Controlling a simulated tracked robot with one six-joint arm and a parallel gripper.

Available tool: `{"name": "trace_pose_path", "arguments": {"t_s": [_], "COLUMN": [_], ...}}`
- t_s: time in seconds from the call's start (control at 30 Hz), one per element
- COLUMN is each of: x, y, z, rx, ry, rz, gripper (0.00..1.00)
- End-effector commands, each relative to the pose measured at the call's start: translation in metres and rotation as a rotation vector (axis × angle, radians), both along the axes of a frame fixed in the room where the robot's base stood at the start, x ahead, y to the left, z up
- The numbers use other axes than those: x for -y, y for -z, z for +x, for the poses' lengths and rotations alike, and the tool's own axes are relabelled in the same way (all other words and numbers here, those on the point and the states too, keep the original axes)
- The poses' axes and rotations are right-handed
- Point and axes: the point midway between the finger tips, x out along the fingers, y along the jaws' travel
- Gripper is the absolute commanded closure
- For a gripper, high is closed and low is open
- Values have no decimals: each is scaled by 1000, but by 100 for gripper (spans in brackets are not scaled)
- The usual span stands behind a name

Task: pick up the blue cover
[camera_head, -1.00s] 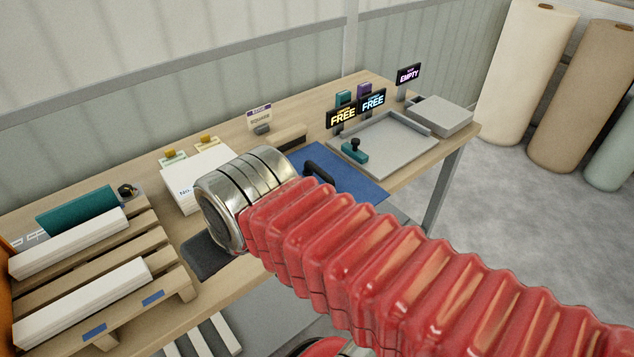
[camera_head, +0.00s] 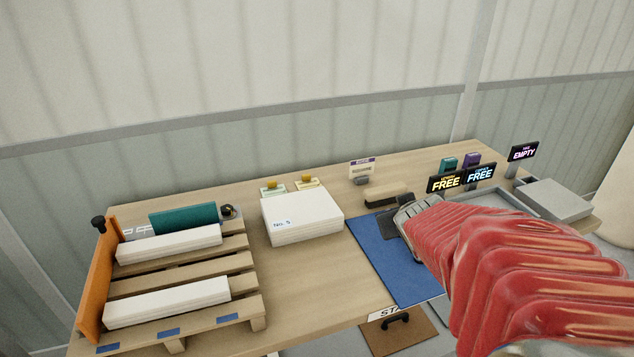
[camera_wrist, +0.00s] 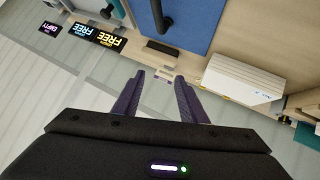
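The blue cover (camera_head: 375,265) lies flat on the table right of the white box. It also shows at the top of the wrist view (camera_wrist: 190,35), with a black handle (camera_wrist: 166,22) standing on it. In the head view my red arm covers part of the cover and I cannot make out that handle. My gripper (camera_wrist: 159,75) is open and empty in the wrist view, its two purple fingers well apart. The handle is beyond the fingertips, not between them. In the head view the gripper's dark body (camera_head: 393,235) shows over the cover, with its fingers not clear.
A white box (camera_head: 300,218) and a pallet (camera_head: 180,282) with white bars stand left. Signs reading FREE (camera_head: 446,184) and a grey tray (camera_head: 515,202) are right. A wooden panel with a black handle (camera_head: 397,321) is below the table edge.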

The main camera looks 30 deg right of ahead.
Motion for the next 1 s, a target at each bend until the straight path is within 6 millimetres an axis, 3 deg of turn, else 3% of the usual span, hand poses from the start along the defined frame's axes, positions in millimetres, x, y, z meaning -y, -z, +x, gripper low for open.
{"name": "trace_pose_path", "arguments": {"t_s": [0.03, 0.2, 0.43, 0.73, 1.0], "x": [15, 52, 85, 96, 89], "y": [8, 28, 61, 105, 117], "z": [-1, -3, -18, -58, -79], "rx": [4, 47, 116, 237, 312], "ry": [-7, -47, -126, -235, -288], "rz": [-3, -13, 34, 188, 280], "gripper": [62, 62, 62, 62, 62]}}
